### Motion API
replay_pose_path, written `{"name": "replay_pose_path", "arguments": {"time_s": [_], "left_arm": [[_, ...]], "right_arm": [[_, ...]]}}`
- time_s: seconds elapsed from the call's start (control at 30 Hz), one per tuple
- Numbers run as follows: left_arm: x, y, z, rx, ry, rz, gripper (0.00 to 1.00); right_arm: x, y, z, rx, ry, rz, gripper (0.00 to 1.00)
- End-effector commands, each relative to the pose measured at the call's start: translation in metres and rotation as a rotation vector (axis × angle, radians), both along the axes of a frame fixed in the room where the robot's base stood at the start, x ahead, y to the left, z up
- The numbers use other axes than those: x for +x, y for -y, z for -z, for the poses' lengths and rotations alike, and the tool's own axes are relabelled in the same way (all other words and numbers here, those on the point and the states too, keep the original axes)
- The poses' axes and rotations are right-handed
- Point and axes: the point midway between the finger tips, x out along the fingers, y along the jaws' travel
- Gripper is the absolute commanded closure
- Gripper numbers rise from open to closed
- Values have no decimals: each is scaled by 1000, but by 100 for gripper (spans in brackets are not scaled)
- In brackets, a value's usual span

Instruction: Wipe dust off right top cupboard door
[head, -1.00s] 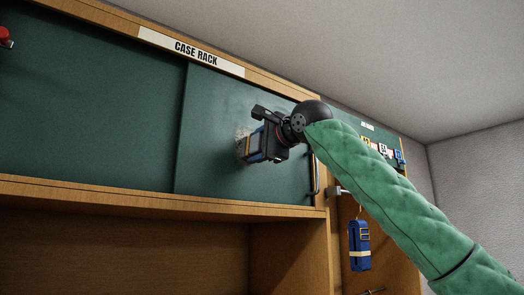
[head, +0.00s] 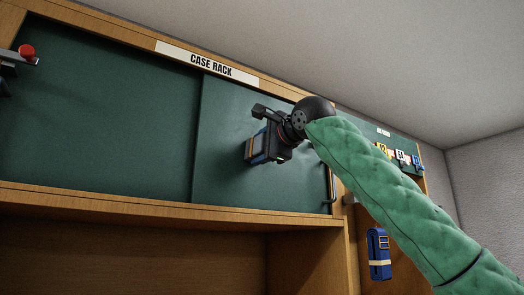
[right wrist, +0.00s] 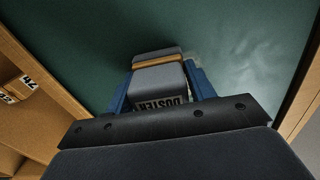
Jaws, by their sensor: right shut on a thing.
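The right top cupboard door (head: 228,112) is a dark green sliding panel with a metal handle (head: 331,184) at its right edge. My right gripper (head: 263,146) is shut on a duster, a grey block with a tan band. The duster (right wrist: 158,76) shows between the blue fingers in the right wrist view, with its label upside down. Its far end is at the door's face; I cannot tell whether it presses firmly. A pale hazy patch (right wrist: 240,62) shows on the door there, dust or sheen.
A wooden ledge (head: 150,205) runs below the doors. A blue pouch (head: 379,254) and numbered tags (head: 400,157) are at the right.

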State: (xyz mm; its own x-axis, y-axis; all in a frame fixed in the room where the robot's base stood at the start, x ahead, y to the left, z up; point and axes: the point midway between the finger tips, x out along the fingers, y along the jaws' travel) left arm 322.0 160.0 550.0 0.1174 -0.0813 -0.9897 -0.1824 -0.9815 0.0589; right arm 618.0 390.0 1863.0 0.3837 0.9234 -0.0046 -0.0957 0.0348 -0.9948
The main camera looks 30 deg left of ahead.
Motion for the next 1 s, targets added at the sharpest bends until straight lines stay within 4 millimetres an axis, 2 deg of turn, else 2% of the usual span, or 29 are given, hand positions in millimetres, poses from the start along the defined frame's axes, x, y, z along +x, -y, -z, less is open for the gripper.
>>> {"name": "replay_pose_path", "arguments": {"time_s": [0.07, 0.27, 0.7, 1.0], "left_arm": [[0, 0, -4, 0, 0, 0, 58], [0, 0, -5, 0, 0, 0, 58], [0, 0, -15, 0, 0, 0, 58], [0, 0, -18, 0, 0, 0, 58]], "right_arm": [[0, 0, -6, 0, 0, 0, 75], [3, 2, -6, 0, 0, 0, 75], [33, 11, -7, 0, -1, 0, 75], [41, 14, -6, -1, -1, 1, 75]]}}
